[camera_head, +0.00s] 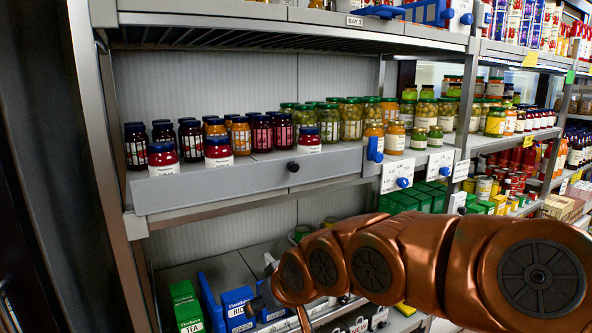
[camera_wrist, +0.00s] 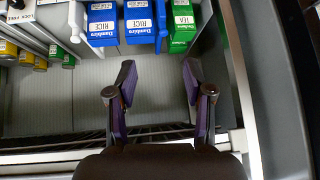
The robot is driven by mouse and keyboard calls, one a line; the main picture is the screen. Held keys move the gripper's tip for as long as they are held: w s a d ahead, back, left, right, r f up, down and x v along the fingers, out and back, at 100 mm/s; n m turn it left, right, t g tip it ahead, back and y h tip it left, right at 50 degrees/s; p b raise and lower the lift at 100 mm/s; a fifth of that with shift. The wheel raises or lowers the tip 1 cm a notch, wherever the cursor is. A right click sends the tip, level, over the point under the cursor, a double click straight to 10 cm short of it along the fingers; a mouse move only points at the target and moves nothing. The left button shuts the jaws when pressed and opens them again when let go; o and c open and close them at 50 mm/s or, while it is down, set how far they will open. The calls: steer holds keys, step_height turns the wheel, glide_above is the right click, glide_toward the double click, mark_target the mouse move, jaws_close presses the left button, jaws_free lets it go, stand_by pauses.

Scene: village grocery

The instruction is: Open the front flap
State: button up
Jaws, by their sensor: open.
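The front flap (camera_head: 240,180) is a long grey panel with a small black knob (camera_head: 293,166). It stands upright along the front edge of the middle shelf, below the jars. My gripper (camera_wrist: 158,75) is open and empty in the wrist view, its two dark fingers with purple inner pads spread apart. It points at the shelf floor with blue rice boxes and green tea boxes. In the head view it is low, below the flap, and mostly hidden by my copper arm. I see no contact with the flap or knob.
Rice boxes (camera_head: 237,308) and a tea box (camera_head: 186,305) stand on the lower shelf. A metal upright (camera_head: 100,120) bounds the left side. Price tags (camera_head: 396,174) and blue clips hang right of the flap.

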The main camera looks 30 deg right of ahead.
steer(key=w+d+r+m+t, duration=0.1)
steer(key=w+d+r+t, duration=0.55)
steer(key=d+r, duration=0.4)
steer(key=m+t+h, duration=0.2)
steer(key=t+h, duration=0.1)
steer(key=t, duration=0.1)
glide_toward(295, 168)
steer(key=w, duration=0.2)
steer(key=shift+w+d+r+p, duration=0.15)
steer(key=shift+w+p, duration=0.35)
steer(key=shift+w, duration=0.7)
steer(key=shift+w+d+p, duration=0.25)
steer(key=shift+w+p, duration=0.25)
steer(key=shift+w, duration=0.75)
steer(key=shift+w+d+r+p, duration=0.15)
steer(key=shift+w+p, duration=0.35)
steer(key=shift+w, duration=0.7)
steer(key=shift+c, duration=0.3)
jaws_close()
